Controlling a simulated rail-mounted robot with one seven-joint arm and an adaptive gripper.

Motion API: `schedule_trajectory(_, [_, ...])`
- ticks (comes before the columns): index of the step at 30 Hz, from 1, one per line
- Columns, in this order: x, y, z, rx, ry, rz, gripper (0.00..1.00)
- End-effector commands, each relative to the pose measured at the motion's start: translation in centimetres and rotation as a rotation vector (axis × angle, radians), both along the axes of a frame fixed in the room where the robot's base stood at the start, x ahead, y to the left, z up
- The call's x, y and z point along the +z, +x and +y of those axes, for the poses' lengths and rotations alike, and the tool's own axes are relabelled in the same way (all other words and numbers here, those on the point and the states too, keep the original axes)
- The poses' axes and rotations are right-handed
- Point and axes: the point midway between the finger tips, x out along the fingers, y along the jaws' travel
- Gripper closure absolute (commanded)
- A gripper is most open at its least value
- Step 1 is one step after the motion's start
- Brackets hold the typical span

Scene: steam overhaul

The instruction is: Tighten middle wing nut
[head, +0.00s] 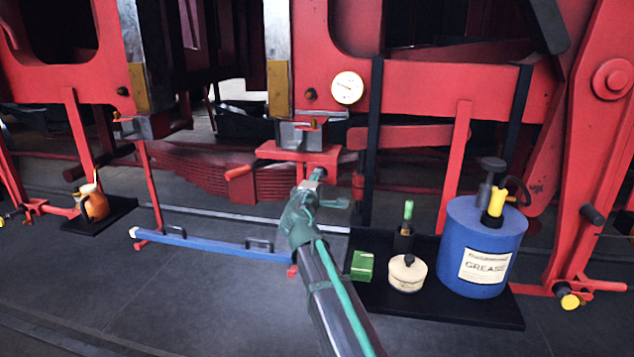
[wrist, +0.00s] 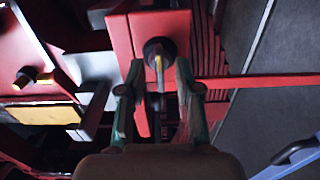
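In the wrist view, a dark round nut with a yellow stripe (wrist: 157,50) sits on a red block (wrist: 120,32). A thin grey pin or wing points from it down between the fingers. My gripper (wrist: 158,72) is open, with its two green fingers on either side of the pin, their tips close to the nut. I cannot tell whether they touch it. In the head view my gripper (head: 328,187) is in front of the red bracket (head: 300,153) under the middle post, and the arm hides the nut there. Whether this is the middle wing nut is not certain.
A black tray (head: 430,310) at right holds a blue grease can (head: 484,248), a cream pot (head: 407,273), a green box (head: 362,265) and a dark bottle (head: 403,239). A blue bar (head: 205,246) lies left of my arm. An orange oil can (head: 94,205) stands at far left.

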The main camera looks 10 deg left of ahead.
Motion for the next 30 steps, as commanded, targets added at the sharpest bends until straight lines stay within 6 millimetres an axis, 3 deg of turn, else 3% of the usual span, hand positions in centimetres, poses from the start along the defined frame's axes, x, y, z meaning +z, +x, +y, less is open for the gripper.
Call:
schedule_trajectory(8, [0.0,-0.8,0.1,0.001,-0.001,0.0,0.67])
schedule_trajectory(24, [0.0,-9.9,1.0,0.002,0.0,-0.001,0.67])
schedule_trajectory(30, [0.0,-11.7,1.4,0.001,-0.001,-0.001,0.67])
